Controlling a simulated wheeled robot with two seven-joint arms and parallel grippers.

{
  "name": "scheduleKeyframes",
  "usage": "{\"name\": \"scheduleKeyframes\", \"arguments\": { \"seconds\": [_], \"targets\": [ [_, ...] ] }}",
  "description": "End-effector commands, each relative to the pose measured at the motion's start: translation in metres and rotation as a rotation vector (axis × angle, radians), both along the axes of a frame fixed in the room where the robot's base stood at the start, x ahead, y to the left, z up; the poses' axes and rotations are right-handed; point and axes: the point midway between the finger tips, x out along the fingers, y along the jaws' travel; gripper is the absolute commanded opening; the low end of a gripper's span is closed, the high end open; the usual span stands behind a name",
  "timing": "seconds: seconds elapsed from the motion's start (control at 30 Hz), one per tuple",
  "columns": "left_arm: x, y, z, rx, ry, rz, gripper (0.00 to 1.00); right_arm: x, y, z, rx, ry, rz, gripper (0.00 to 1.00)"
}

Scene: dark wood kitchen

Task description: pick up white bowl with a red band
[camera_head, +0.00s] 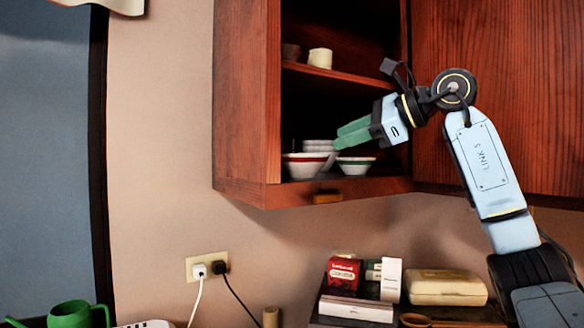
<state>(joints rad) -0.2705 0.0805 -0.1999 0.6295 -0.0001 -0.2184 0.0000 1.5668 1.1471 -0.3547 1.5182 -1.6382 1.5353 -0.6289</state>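The white bowl with a red band (303,166) stands upright on the lower shelf of the open wall cabinet, near its front left. A smaller white bowl (355,166) stands just right of it. My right gripper (342,137) reaches in from the right, with its green fingertips above and between the two bowls, a little above their rims. The fingers look close together, and from this angle I cannot tell whether there is a gap. It holds nothing that I can see. My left gripper is not in view.
A stack of white dishes (319,146) stands behind the bowls. A cream cup (320,58) and a dark cup (290,52) are on the upper shelf (335,74). The cabinet's left wall (245,100) bounds the space. Boxes (345,272) stand on the surface below.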

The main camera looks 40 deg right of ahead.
Motion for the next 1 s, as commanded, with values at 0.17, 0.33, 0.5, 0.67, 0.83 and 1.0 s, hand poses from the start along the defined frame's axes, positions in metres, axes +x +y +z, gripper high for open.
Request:
{"name": "scheduleKeyframes", "arguments": {
  "seconds": [0.17, 0.33, 0.5, 0.67, 0.83, 1.0],
  "targets": [
    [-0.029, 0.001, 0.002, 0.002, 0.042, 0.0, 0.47, 0.028, 0.011, -0.011, -0.004, 0.008, 0.001, 0.33],
    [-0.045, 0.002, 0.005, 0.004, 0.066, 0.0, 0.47, 0.055, 0.021, -0.02, -0.002, 0.006, 0.002, 0.33],
    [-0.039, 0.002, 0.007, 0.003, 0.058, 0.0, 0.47, 0.067, 0.025, -0.024, -0.001, 0.004, 0.001, 0.33],
    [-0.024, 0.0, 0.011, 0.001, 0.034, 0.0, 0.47, 0.076, 0.03, -0.026, -0.001, 0.005, 0.002, 0.33],
    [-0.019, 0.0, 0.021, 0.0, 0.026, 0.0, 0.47, 0.098, 0.042, -0.029, -0.001, 0.006, 0.004, 0.33],
    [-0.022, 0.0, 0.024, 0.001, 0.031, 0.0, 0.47, 0.114, 0.047, -0.037, -0.001, 0.005, 0.002, 0.33]
  ]
}}
